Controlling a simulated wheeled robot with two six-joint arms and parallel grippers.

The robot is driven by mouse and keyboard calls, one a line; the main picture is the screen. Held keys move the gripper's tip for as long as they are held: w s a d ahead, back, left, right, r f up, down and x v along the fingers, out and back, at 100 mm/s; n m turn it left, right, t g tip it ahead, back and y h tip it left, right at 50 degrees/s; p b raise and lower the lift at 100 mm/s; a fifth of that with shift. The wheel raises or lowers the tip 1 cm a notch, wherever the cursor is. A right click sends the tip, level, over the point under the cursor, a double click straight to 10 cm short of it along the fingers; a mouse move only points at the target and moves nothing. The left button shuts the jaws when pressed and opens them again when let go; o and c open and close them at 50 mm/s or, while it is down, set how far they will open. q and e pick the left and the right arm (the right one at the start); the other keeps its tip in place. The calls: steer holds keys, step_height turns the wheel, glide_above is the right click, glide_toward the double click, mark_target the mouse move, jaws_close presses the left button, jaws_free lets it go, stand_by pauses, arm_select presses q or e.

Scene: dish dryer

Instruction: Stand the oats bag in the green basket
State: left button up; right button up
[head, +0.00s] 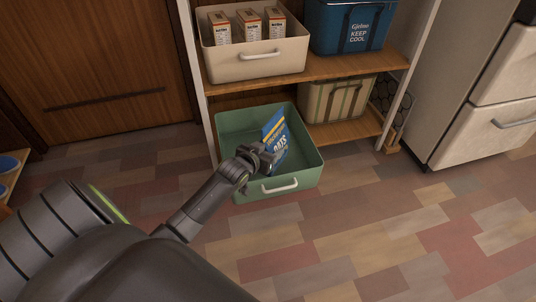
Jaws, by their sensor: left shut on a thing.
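The green basket (306,173) stands on the floor at the foot of the shelf, with a white handle on its front. The blue oats bag (278,139) is inside the basket's outline, toward its right side, tilted in the picture. My left gripper (262,156) is shut on the oats bag at its lower left side and reaches over the basket's front. The bag's lower part is partly hidden by the gripper, and I cannot tell whether it touches the basket floor. My right gripper is not in view.
A cream bin (257,62) with several boxes sits on the upper shelf beside a blue cooler bag (350,26). A striped basket (335,100) is on the lower shelf. A white cabinet (480,100) stands at right. The tiled floor in front is clear.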

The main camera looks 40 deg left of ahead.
arm_select(q)
steer(key=shift+f, duration=0.15)
steer(key=shift+f, duration=0.5)
steer(key=o, duration=1.3)
steer(key=shift+f, duration=0.1)
